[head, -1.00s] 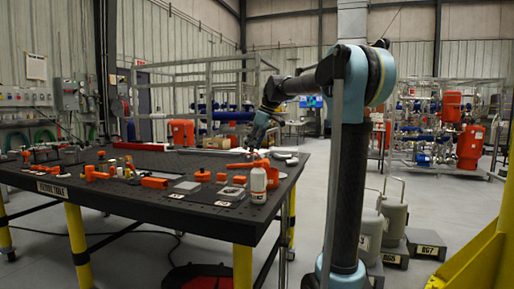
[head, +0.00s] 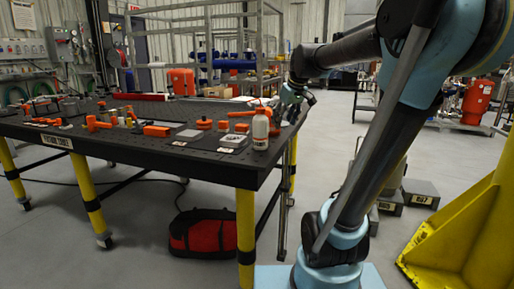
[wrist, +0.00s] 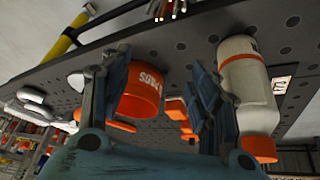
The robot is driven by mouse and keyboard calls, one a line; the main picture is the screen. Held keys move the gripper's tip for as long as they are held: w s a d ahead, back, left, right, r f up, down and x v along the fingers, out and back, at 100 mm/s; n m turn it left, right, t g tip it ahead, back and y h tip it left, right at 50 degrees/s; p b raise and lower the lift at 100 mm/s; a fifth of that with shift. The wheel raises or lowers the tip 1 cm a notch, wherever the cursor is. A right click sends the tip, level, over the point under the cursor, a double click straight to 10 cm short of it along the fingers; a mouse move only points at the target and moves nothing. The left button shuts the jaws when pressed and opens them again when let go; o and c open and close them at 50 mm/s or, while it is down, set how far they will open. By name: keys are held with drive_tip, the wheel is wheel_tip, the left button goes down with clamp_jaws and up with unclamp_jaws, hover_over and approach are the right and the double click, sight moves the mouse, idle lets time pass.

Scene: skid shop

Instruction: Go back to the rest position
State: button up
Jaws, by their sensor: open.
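My gripper (head: 294,94) is over the right end of the dark perforated table (head: 215,165) in the head view. In the wrist view its two fingers (wrist: 160,68) stand apart with nothing clamped between them. An orange lettered container (wrist: 138,98) shows in the gap between the fingers, beyond them. A white bottle with an orange cap (wrist: 246,75) lies to the right of the fingers in that view. The bottle also stands near the table's right corner in the head view (head: 260,130).
Several orange parts (head: 156,131) and small plates lie on the table. A red and black bag (head: 203,233) lies on the floor beneath it. A yellow steel stand (head: 460,235) is at the right. Labelled grey blocks (head: 420,192) sit on the floor behind my arm.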

drive_tip(key=s+d+f+m+t+h, duration=0.2)
drive_tip(key=s+d+f+m, duration=0.55)
drive_tip(key=s+f, duration=0.55)
drive_tip(key=s+f+n+g, duration=0.1)
drive_tip(key=s+f+g, duration=0.3)
drive_tip(key=s+f, duration=0.7)
drive_tip(key=s, duration=0.2)
drive_tip(key=shift+s+d, duration=0.35)
drive_tip(key=shift+f, duration=0.1)
